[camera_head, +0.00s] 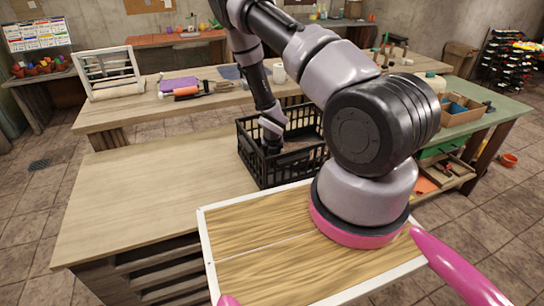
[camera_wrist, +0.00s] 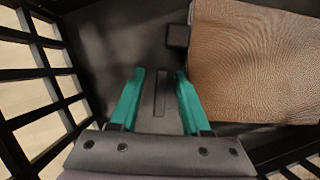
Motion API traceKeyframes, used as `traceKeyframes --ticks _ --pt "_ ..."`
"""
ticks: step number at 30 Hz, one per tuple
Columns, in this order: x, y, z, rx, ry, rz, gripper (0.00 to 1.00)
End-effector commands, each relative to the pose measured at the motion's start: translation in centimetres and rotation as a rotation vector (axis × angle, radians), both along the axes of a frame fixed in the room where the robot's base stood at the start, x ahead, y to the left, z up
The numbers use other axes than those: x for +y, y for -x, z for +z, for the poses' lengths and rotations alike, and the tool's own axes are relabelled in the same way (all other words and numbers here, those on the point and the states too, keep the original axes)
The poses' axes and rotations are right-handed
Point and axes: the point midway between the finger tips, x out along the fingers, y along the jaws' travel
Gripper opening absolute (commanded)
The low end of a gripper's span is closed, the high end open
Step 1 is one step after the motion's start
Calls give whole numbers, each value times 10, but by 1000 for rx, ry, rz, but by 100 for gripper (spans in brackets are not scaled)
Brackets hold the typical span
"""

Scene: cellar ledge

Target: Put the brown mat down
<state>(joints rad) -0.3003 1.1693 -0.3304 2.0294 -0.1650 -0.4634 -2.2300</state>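The brown mat (camera_wrist: 255,65), with a fine leather-like grain, lies in the black crate (camera_head: 262,168), at the upper right of the wrist view. My gripper reaches down into the crate at its left side in the head view. In the wrist view my gripper (camera_wrist: 158,80) has its two teal fingers apart with nothing between them, over the dark crate floor. The mat is beyond and to the right of the fingers, apart from them. A small black block (camera_wrist: 177,37) shows at the mat's left edge. In the head view the crate wall and my arm hide much of the mat.
The crate stands on a wooden ledge (camera_head: 150,195), with bare wood to its left. Its slatted walls (camera_wrist: 35,65) are close to the gripper. Behind are a white frame (camera_head: 108,72), a purple cloth (camera_head: 179,84), tools and a white mug (camera_head: 279,73).

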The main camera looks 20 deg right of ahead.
Motion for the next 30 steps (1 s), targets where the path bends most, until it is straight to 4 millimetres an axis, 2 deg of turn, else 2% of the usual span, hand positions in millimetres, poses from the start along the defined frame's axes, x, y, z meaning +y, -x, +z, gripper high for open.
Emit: traceKeyframes --ticks 8,14,21,25,30 --pt "0 1 4 0 0 0 47" --pt "5 12 34 -1 -1 3 47" --pt "11 30 82 -3 -1 2 47" --pt "13 38 100 -1 0 1 47" --pt "14 43 111 0 0 0 47"
